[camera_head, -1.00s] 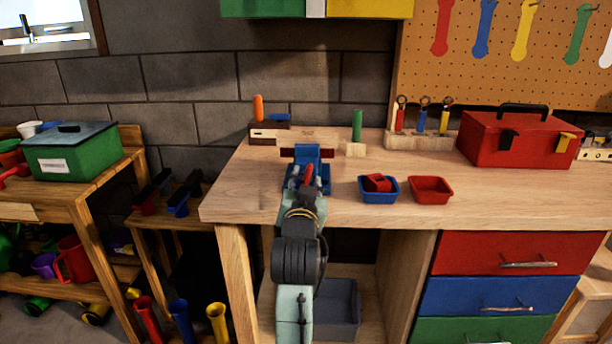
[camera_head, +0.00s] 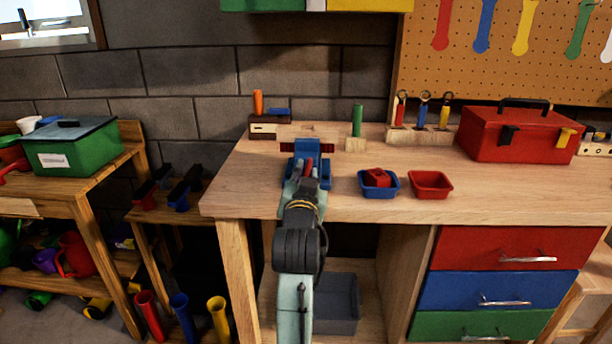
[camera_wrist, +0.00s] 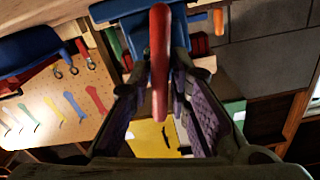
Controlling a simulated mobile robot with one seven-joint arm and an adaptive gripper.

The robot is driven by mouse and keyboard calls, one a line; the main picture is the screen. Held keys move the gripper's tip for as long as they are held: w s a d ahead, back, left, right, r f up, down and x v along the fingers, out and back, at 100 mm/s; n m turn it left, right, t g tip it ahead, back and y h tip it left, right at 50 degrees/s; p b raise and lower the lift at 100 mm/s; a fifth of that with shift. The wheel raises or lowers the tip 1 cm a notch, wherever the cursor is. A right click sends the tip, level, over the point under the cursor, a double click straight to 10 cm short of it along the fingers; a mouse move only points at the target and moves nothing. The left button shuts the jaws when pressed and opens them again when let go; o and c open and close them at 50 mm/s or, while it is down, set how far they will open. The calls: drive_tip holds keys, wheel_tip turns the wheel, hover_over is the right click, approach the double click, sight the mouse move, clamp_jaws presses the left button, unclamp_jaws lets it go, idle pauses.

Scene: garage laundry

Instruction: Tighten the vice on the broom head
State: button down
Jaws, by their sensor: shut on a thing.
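The blue vice (camera_head: 322,171) stands at the workbench's front left edge; it also shows in the wrist view (camera_wrist: 131,33). Its red handle (camera_wrist: 159,62) runs between my gripper's purple-padded fingers, and my gripper (camera_wrist: 165,105) is shut on it. In the head view my gripper (camera_head: 305,178) is at the near side of the vice and hides much of it and the handle. A dark red bar (camera_head: 328,148) sticks out sideways at the vice's jaws, seemingly the broom head. How tightly the jaws hold it cannot be told.
On the workbench (camera_head: 245,195), a blue tray (camera_head: 391,191) with a red piece and a red tray (camera_head: 430,184) lie to the right. A red toolbox (camera_head: 500,142), a tool rack (camera_head: 420,137) and a green peg (camera_head: 357,120) stand behind. The right front of the bench is clear.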

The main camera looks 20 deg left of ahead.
drive_tip(key=shift+m, duration=0.4)
drive_tip(key=m, duration=0.1)
drive_tip(key=m+b, duration=0.1)
drive_tip(key=m, duration=0.2)
drive_tip(key=shift+w+d+f+m, duration=0.1)
drive_tip(key=shift+d+f+m, duration=0.1)
drive_tip(key=shift+f+m, duration=0.15)
drive_tip(key=m+b, duration=0.1)
drive_tip(key=m, duration=0.2)
drive_tip(key=m+b, duration=0.1)
drive_tip(key=m, duration=0.3)
drive_tip(key=shift+d+f, duration=0.15)
idle(0.9)
drive_tip(key=c, duration=1.6)
unclamp_jaws()
drive_tip(key=shift+c, duration=0.2)
drive_tip(key=v, duration=0.7)
drive_tip(key=shift+s, duration=0.3)
drive_tip(key=shift+o, duration=0.5)
drive_tip(key=shift+d, duration=0.15)
